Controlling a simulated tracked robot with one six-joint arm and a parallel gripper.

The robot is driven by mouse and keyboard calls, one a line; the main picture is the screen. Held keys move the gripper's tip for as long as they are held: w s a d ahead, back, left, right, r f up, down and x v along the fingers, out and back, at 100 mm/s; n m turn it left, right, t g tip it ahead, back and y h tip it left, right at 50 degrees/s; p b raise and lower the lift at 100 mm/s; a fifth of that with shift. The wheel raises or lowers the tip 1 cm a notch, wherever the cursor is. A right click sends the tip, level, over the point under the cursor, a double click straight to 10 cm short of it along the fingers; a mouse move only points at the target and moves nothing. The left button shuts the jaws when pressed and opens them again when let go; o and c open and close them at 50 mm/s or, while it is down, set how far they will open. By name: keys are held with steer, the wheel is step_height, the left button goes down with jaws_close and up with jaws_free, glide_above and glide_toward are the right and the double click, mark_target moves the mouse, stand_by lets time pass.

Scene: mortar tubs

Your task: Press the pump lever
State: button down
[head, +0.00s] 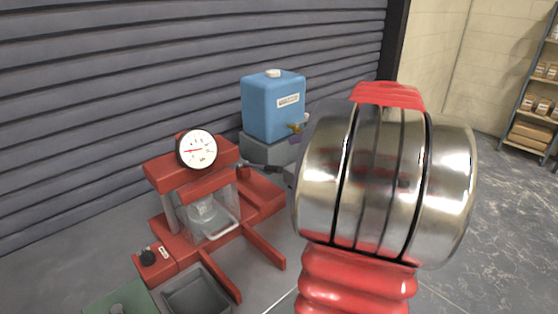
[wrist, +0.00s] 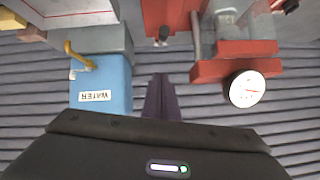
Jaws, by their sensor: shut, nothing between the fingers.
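The red press (head: 215,190) with a round white gauge (head: 198,149) stands on the bench at the left of the head view. A dark lever (head: 258,168) sticks out from its right side, towards my arm. In the wrist view, which is upside down, a short dark lever end (wrist: 163,36) shows beside the red press (wrist: 235,66). My gripper (wrist: 160,78) is shut and empty, its dark fingers together. Its tips appear apart from the lever, with a small gap in the picture. In the head view my arm hides most of the gripper.
A blue water container (head: 272,105) with a brass tap stands on a grey block behind the press, close beside my gripper in the wrist view (wrist: 100,85). A dark tray (head: 195,292) sits in front. A ribbed shutter (head: 90,90) closes off the back.

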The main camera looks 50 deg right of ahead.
stand_by(0.3)
steer(key=w+f, duration=0.3)
steer(key=f, duration=0.1)
steer(key=w+f, duration=0.4)
steer(key=shift+w+a+f, duration=0.1)
steer(key=shift+w, duration=0.05)
steer(key=shift+a+f, duration=0.15)
steer(key=shift+f, duration=0.45)
steer(key=shift+s+f, duration=0.1)
steer(key=shift+s, duration=0.1)
